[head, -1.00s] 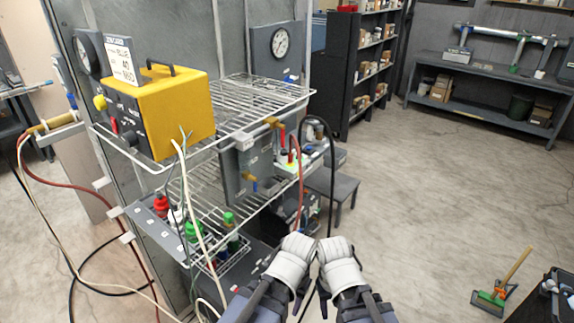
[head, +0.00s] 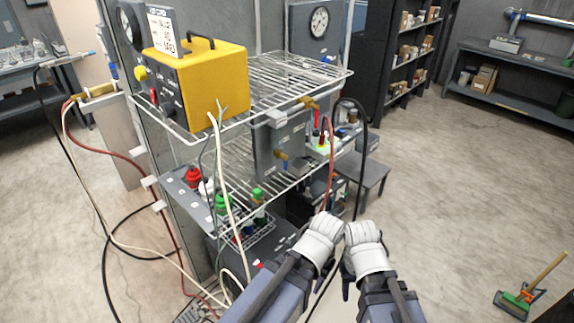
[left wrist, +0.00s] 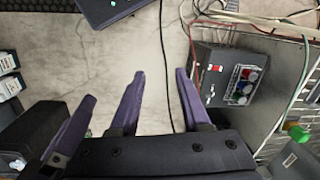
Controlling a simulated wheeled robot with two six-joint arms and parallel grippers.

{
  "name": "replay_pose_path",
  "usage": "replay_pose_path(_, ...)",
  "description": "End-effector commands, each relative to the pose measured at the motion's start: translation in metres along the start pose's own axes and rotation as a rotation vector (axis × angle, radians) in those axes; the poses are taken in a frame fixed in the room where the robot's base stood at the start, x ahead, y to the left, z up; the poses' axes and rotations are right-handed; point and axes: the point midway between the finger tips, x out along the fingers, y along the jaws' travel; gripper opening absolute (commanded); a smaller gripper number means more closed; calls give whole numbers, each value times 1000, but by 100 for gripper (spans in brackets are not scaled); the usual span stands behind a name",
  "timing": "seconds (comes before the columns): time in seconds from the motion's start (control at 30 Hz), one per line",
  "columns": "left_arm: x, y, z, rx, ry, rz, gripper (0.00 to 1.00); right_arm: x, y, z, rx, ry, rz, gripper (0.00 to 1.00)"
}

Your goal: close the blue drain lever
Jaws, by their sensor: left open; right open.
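The small blue drain lever (head: 284,164) appears to sit by a brass valve under the grey box on the wire rack, in the head view. It is too small there to tell its angle. My right gripper (head: 347,284) is low in the head view, right of and below the lever, and mostly hidden behind its white wrist. My left gripper (left wrist: 160,76) shows its purple fingers apart with bare floor between them in the left wrist view. Both grippers are open, empty and apart from the lever.
A yellow box (head: 200,85) stands on the top wire shelf (head: 300,85). Coloured knobs (head: 193,177) and bottles are lower down; hoses hang in front. The floor (head: 460,190) to the right is open, with a broom (head: 520,298).

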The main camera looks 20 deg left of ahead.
Motion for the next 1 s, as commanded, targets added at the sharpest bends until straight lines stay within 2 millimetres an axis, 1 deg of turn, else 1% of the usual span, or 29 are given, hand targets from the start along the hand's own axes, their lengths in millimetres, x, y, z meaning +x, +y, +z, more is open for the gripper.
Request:
replay_pose_path(0.07,11,-10,-15,41,15,-46,47,12,-1,-1,0,0,0,50)
replay_pose_path(0.17,30,-42,-50,176,43,-189,47,36,-3,-2,0,0,0,50)
replay_pose_path(0.23,42,-74,-84,320,51,-341,47,57,-5,-3,0,0,0,50)
replay_pose_path(0.27,45,-89,-100,390,45,-414,47,67,-6,-4,0,0,0,50)
replay_pose_path(0.3,47,-109,-120,485,28,-514,47,79,-8,-5,0,0,0,50)
replay_pose_path(0.37,46,-137,-148,629,-16,-663,47,96,-9,-6,0,0,0,50)
replay_pose_path(0.4,44,-154,-167,725,-59,-761,47,107,-10,-6,1,0,0,50)
replay_pose_path(0.47,38,-176,-194,867,-143,-903,47,123,-12,-7,1,0,0,50)
replay_pose_path(0.5,32,-189,-210,956,-209,-990,47,133,-13,-8,1,0,0,50)
replay_pose_path(0.53,27,-198,-222,1019,-264,-1051,47,140,-13,-8,1,0,0,50)
replay_pose_path(0.6,15,-213,-247,1151,-400,-1177,47,154,-15,-9,1,0,0,50)
replay_pose_path(0.7,-1,-226,-276,1297,-589,-1309,47,170,-16,-10,1,0,0,50)
replay_pose_path(0.8,-14,-233,-294,1391,-744,-1389,47,179,-17,-10,1,0,0,50)
replay_pose_path(0.9,-22,-235,-304,1443,-841,-1430,47,183,-18,-11,1,0,0,50)
replay_pose_path(1.0,-27,-236,-307,1462,-883,-1444,47,184,-18,-11,1,0,0,50)
